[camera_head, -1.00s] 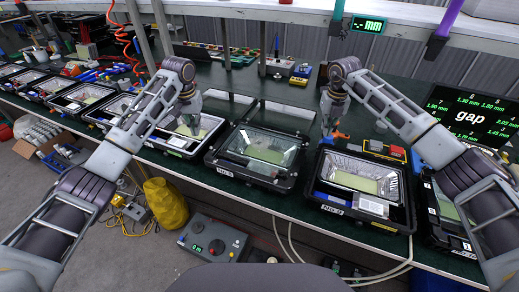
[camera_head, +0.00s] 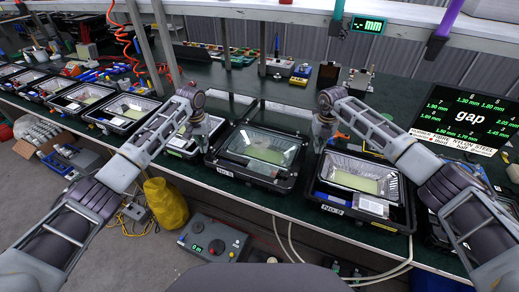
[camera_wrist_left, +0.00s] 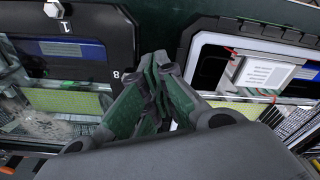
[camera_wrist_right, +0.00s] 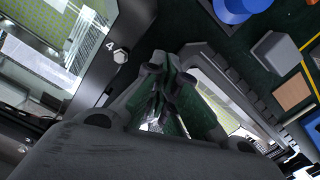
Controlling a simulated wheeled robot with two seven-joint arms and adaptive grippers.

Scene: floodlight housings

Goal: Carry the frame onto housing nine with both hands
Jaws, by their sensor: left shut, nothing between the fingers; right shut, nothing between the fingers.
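The black frame with a glass pane (camera_head: 263,150) lies over the middle housing (camera_head: 250,178) in the head view. I cannot tell whether it is fully seated, and the housing's label is too small to read surely. My left gripper (camera_head: 203,147) is shut and empty at the frame's left side. In the left wrist view the numbered frame edge (camera_wrist_left: 95,45) is left of the shut fingertips (camera_wrist_left: 155,62). My right gripper (camera_head: 319,148) is shut and empty at the frame's right side. In the right wrist view the frame edge with bolt 4 (camera_wrist_right: 105,75) is left of the fingers (camera_wrist_right: 170,65).
An open housing with a reflector (camera_head: 352,218) stands close on the right. Another housing (camera_head: 185,150) stands close on the left, with several more beyond. A gap display (camera_head: 465,115) stands at the right. Small tool blocks (camera_head: 328,72) stand at the back.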

